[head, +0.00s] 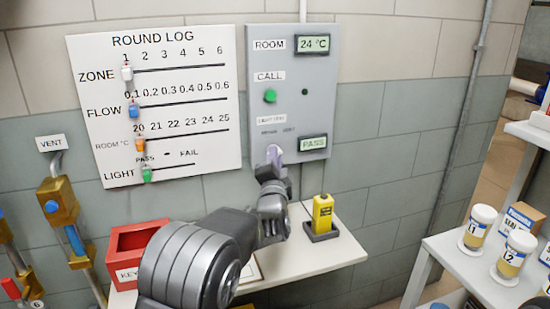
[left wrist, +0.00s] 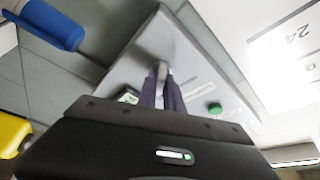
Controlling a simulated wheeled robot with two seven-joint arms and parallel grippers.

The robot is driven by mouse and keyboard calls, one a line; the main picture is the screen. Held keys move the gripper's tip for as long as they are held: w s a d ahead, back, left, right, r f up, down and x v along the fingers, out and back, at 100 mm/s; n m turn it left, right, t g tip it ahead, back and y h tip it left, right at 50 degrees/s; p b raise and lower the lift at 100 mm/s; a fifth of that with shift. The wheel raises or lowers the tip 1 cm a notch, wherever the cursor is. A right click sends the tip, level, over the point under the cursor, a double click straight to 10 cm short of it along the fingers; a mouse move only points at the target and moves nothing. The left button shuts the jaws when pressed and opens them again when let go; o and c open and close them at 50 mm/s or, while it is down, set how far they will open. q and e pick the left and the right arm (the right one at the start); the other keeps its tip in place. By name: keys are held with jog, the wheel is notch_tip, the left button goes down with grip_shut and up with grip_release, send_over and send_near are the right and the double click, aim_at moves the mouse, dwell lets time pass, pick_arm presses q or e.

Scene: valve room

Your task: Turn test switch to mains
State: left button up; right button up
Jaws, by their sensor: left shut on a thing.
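A grey wall panel (head: 322,90) carries a room display reading 24 °C, a green call button (head: 270,96) and a small display reading PASS (head: 313,143). The test switch sits low on this panel, under small blurred labels, and my left gripper (head: 275,155) covers it in the head view. In the left wrist view, the fingers of my left gripper (left wrist: 164,88) are shut on the switch's light grey lever (left wrist: 162,67). Which way the lever points cannot be told. My right gripper is not in view.
A white round log board (head: 205,100) with coloured sliders hangs left of the panel. Below, a shelf (head: 340,248) holds a red key box (head: 130,252) and a yellow device (head: 322,215) in a dark holder. A rack with labelled jars (head: 480,225) stands at right.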

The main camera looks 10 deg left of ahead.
pick_arm(q)
grip_shut()
jog(key=shift+f, duration=0.1)
jog(key=n+y+b, duration=0.2)
jog(key=n+b, duration=0.1)
jog(key=n, duration=0.1)
jog(key=n+y+b, duration=0.1)
jog(key=n+b, duration=0.3)
jog(key=n+y+b, duration=0.2)
jog(key=n+b, duration=0.2)
jog(key=shift+w+d+f+y, duration=0.15)
jog(key=shift+f+y, duration=0.15)
jog(key=shift+r+n+g+y+b, duration=0.15)
jog(key=shift+n+y+b, duration=0.2)
jog(key=shift+n, duration=0.65)
jog(key=shift+f+n+g+y+b, duration=0.15)
jog(key=shift+n+y, duration=0.3)
jog(key=shift+n, duration=0.55)
jog(key=shift+d+r+n, duration=0.1)
jog(key=shift+r+n, duration=0.05)
jog(key=shift+n, duration=0.15)
jog(key=o, duration=0.6)
grip_release()
